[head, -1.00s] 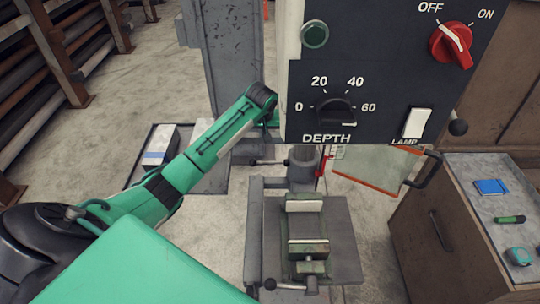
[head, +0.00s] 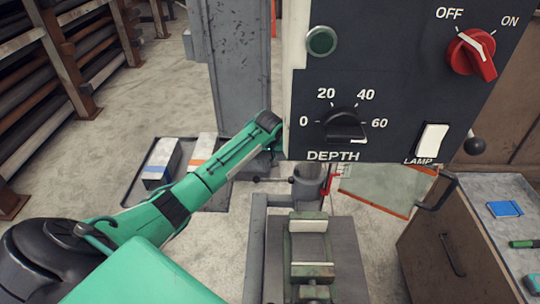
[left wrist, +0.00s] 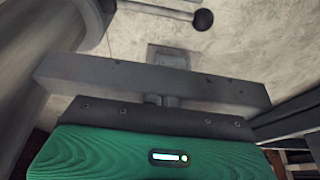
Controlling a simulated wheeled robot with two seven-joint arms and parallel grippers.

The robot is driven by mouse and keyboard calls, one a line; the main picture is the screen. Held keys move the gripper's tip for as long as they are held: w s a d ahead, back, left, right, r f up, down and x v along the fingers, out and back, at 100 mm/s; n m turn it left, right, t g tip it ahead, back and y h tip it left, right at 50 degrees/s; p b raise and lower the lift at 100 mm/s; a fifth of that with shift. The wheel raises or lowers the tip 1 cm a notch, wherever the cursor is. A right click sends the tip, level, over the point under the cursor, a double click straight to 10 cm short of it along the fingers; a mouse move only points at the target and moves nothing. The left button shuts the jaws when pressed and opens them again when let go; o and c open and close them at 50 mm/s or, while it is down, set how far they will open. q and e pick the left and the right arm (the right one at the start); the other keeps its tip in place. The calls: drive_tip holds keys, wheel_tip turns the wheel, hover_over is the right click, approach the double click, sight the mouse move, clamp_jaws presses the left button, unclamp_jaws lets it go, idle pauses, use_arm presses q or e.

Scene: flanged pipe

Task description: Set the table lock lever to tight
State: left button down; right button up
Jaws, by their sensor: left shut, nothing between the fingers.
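The lock lever is a thin rod with a dark ball knob (head: 257,180), sticking out left from the grey column below the control panel. In the left wrist view the ball knob (left wrist: 203,19) and part of its rod show at the top, beyond my fingers. My left gripper (left wrist: 168,57) is shut and empty, apart from the knob in that picture. In the head view my left arm reaches to the panel's lower left edge, and its fingertips cannot be made out there. The lever's tight or loose marking is not visible. My right gripper is out of view.
The control panel (head: 400,90) hangs close on the right of my left arm. The drill table (head: 345,255) carries a vise (head: 308,247). A clear guard (head: 385,188) and a cabinet (head: 440,250) stand to the right. A tray with boxes (head: 160,160) lies on the floor at left.

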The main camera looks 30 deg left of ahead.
sight(273, 180)
use_arm(q)
wheel_tip(273, 180, down, 7)
drive_tip(key=s+p, duration=0.1)
drive_tip(key=p, duration=0.1)
drive_tip(key=shift+s+d+p, duration=0.2)
drive_tip(key=shift+d+p, duration=0.1)
drive_tip(key=shift+d, duration=0.1)
idle(0.3)
drive_tip(key=shift+s+d+n+p, duration=0.15)
drive_tip(key=shift+s+n+p, duration=0.1)
drive_tip(key=shift+n+p, duration=0.25)
